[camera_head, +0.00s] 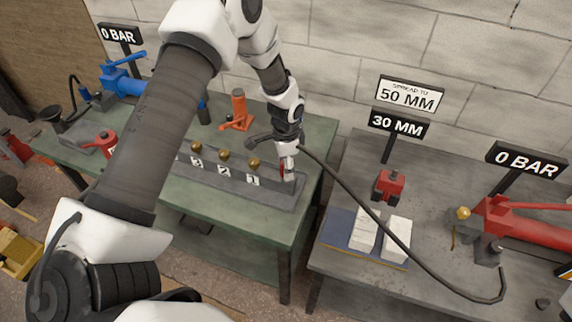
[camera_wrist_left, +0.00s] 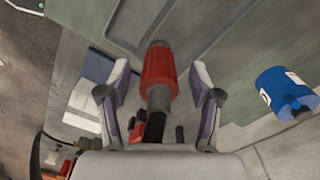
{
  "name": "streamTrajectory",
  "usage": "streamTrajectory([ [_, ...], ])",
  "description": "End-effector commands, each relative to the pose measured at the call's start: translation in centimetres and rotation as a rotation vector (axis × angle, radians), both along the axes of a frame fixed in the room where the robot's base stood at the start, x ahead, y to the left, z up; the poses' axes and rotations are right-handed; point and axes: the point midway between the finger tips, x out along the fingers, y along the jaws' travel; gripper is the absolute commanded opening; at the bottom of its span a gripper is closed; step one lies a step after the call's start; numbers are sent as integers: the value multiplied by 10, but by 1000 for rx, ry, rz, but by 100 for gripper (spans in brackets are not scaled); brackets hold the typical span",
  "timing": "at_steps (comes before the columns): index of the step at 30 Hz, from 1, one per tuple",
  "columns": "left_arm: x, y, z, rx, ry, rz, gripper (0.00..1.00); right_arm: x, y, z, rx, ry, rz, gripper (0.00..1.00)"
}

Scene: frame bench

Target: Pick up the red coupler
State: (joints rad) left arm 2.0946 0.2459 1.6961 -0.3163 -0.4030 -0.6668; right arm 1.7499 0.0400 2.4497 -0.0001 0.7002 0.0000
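The red coupler (camera_wrist_left: 158,72) has a red ribbed sleeve with grey metal ends and lies between the two fingers of my left gripper (camera_wrist_left: 160,85) in the wrist view. Gaps show on both sides of it, so the fingers are open and do not touch it. In the head view my left gripper (camera_head: 287,158) points down at the right end of the grey numbered rack (camera_head: 240,184). Only a sliver of the red coupler (camera_head: 282,172) shows there, the rest hidden by the gripper. My right gripper is not in view.
A black hose (camera_head: 345,187) runs from beside my gripper to the red pump (camera_head: 525,228) on the right bench. Brass fittings (camera_head: 223,156) stand along the rack. An orange jack (camera_head: 238,112) and a blue pump (camera_head: 122,82) stand behind. A gap separates the benches.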

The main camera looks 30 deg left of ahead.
Motion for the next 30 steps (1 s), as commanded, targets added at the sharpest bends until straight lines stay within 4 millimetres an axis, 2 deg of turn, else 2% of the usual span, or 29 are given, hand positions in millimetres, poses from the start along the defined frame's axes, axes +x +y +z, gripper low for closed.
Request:
streamTrajectory([
  [1, 0, 0, 0, 0, 0, 0, 44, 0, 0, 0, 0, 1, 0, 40],
  [3, 0, 0, 0, 0, 0, 0, 19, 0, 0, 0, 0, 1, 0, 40],
  [5, 0, 0, 0, 0, 0, 0, 0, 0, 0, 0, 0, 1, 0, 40],
  [17, 0, 0, 1, 0, 0, 1, 0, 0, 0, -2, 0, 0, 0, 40],
  [20, 1, 0, 8, -1, -2, 1, 0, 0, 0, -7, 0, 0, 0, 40],
  [26, 2, 0, 35, 0, -6, 2, 0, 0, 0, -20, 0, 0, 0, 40],
  [30, -19, -22, 35, 1, 1, -3, 0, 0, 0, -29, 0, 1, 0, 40],
])
